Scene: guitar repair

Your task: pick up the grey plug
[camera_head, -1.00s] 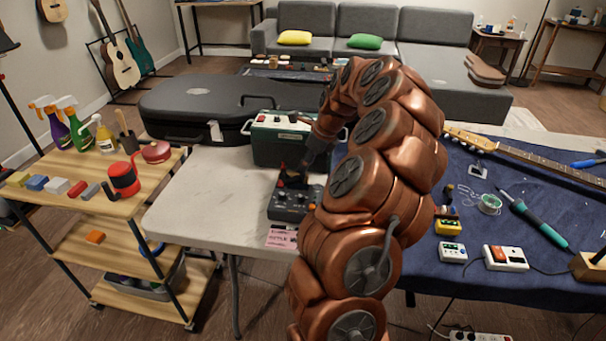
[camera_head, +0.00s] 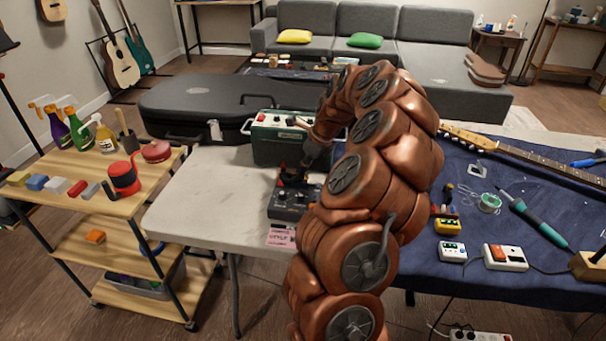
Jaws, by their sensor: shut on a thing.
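My gripper (camera_head: 293,177) is at the end of my copper-coloured arm, pointing down over the dark grey pedal-like box (camera_head: 290,208) on the white table. The fingers are dark and small in this view, low over the back part of the box. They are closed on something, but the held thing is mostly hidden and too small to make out. I cannot clearly tell the grey plug apart from the gripper and the box's knobs.
A green amplifier-like box (camera_head: 272,143) stands right behind my gripper, and a black guitar case (camera_head: 195,108) lies behind it. A pink note (camera_head: 281,237) lies at the table's front edge. The white tabletop (camera_head: 200,205) left of the box is clear.

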